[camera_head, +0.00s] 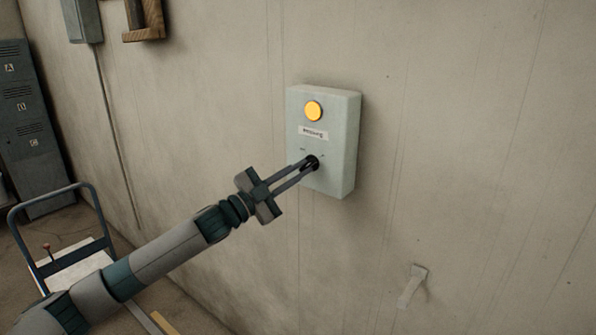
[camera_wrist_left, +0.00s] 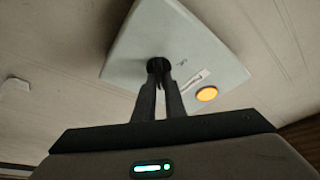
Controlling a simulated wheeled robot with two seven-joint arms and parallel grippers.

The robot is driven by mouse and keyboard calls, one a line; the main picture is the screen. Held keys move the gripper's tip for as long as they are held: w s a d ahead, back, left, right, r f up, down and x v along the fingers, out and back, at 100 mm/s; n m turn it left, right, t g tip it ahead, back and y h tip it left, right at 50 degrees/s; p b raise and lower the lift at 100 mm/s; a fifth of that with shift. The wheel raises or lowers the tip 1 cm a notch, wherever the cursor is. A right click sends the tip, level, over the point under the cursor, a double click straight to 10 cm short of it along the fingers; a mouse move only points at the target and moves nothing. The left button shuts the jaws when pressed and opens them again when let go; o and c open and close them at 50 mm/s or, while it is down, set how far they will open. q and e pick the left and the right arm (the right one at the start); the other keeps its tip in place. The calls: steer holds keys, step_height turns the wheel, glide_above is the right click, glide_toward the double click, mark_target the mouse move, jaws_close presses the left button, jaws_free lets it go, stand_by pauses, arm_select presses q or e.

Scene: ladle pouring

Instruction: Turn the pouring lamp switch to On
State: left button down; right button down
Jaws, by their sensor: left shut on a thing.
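A pale grey-green switch box (camera_head: 345,145) is fixed to the wall, with a lit orange lamp (camera_head: 313,111) near its top and a small label (camera_head: 313,132) below it. A black rotary switch knob (camera_head: 313,162) sits low on the box face. My left gripper (camera_head: 308,165) reaches in from the lower left, with its fingertips shut on the knob. In the left wrist view the fingers meet at the dark knob (camera_wrist_left: 158,65), and the orange lamp (camera_wrist_left: 206,94) shows to its right. The knob's pointer direction is hidden by the fingers. My right gripper is not in view.
The wall (camera_head: 460,150) around the box is mostly bare. A small bracket or hook (camera_head: 412,286) is on the wall at lower right. A cart (camera_head: 75,262) and lockers (camera_head: 25,120) stand at the left. A grey box (camera_head: 82,20) with a conduit hangs upper left.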

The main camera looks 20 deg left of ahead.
arm_select(q)
steer(key=c, duration=1.8)
jaws_free()
